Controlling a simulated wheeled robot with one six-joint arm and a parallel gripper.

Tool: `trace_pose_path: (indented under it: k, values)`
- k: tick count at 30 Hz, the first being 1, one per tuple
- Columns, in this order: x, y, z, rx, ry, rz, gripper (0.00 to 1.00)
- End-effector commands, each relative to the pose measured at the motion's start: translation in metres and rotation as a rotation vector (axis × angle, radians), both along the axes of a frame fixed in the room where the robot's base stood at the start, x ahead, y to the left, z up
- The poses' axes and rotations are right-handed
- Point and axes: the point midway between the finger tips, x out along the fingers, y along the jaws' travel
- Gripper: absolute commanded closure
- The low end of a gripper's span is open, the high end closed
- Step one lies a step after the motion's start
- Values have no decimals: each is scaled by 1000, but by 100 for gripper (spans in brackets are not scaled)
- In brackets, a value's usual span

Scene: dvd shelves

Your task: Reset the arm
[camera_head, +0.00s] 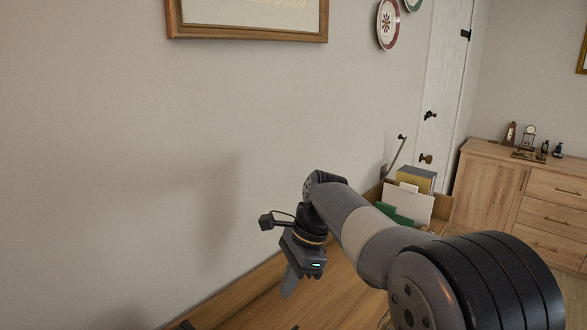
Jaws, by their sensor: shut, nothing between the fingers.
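My gripper (290,284) hangs at the end of my arm, left of the picture's lower middle. It points down above the wooden desk top (328,296). Its fingers are together and hold nothing. My arm reaches in from the lower right, bends at a raised joint and turns down to the gripper. The arm hides part of the desk.
A grey wall (110,150) runs behind the desk, with a framed picture (250,35) and a decorative plate (388,24) on it. A file holder (410,205) with folders stands behind my arm. A wooden cabinet (495,188) bearing small ornaments stands at right.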

Motion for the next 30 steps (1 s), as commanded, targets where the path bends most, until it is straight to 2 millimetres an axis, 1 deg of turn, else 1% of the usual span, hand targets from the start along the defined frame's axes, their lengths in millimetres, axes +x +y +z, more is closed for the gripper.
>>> trace_pose_path:
  k: [1, 3, 9, 11, 12, 15, 19, 24, 30]
  values:
    - [-2, 5, 3, 3, -3, 3, 100]
    - [-9, 20, -1, 11, -9, 6, 100]
    - [-28, 56, -4, 36, -24, 6, 100]
    - [-32, 64, -8, 40, -23, 2, 100]
    - [-32, 66, -16, 39, -21, 1, 100]
    - [-34, 71, -32, 38, -22, 0, 100]
    - [-35, 78, -48, 39, -23, 0, 100]
    - [-36, 82, -58, 40, -25, 1, 100]
    - [-36, 83, -60, 40, -26, -1, 100]
